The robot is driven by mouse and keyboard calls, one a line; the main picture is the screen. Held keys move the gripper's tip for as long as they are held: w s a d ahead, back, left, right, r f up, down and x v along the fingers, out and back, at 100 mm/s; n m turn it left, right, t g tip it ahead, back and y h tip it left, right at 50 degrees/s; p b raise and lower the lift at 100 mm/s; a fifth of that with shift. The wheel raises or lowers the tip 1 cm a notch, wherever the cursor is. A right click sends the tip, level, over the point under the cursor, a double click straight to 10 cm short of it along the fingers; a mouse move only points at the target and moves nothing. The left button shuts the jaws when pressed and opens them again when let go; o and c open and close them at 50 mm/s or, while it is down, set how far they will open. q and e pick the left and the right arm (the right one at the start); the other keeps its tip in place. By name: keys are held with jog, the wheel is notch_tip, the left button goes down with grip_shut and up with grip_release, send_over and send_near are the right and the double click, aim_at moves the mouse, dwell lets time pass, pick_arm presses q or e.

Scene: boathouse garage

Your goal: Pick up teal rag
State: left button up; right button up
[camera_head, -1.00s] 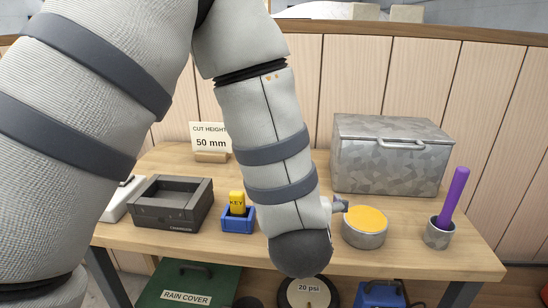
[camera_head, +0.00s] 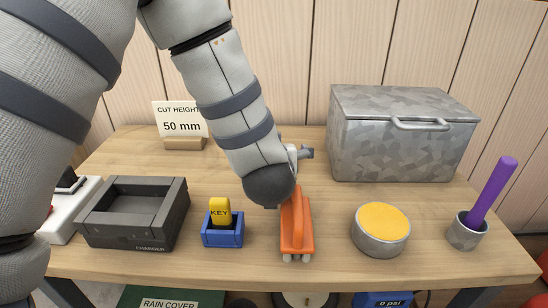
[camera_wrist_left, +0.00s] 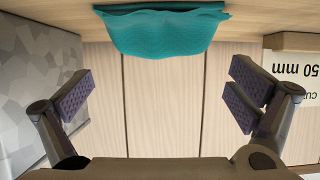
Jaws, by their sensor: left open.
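The teal rag (camera_wrist_left: 160,30) shows at the top of the left wrist view, crumpled on a wooden surface. In the head view I do not see it; my left arm covers that area between the sign and the metal box. My left gripper (camera_wrist_left: 160,97) is open and empty, its two dark-padded fingers wide apart. The rag lies beyond the fingertips, roughly centred between them, and apart from them. In the head view only a bit of the left gripper (camera_head: 303,153) shows behind the arm's end. My right gripper is not in view.
A metal box (camera_head: 390,155) stands right of my arm, a cut-height sign (camera_head: 181,122) left. In front are a dark charger tray (camera_head: 130,225), blue key holder (camera_head: 222,235), orange tool (camera_head: 297,222), yellow-topped tin (camera_head: 381,228) and purple stick (camera_head: 492,190) in a cup.

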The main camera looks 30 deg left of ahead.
pick_arm(q)
jog(key=w+a+f, duration=0.2)
jog(key=w+f, duration=0.1)
jog(key=shift+a+b, duration=0.15)
jog(key=shift+b, duration=0.25)
jog(key=shift+w+a, duration=0.15)
jog(key=shift+w, duration=0.15)
jog(key=shift+r, duration=0.2)
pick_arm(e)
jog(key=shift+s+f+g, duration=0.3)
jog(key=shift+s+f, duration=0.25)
pick_arm(q)
jog(key=c, duration=1)
notch_tip(320, 180, up, 10)
jog(key=shift+r+p, duration=0.1)
jog(key=shift+p, duration=0.9)
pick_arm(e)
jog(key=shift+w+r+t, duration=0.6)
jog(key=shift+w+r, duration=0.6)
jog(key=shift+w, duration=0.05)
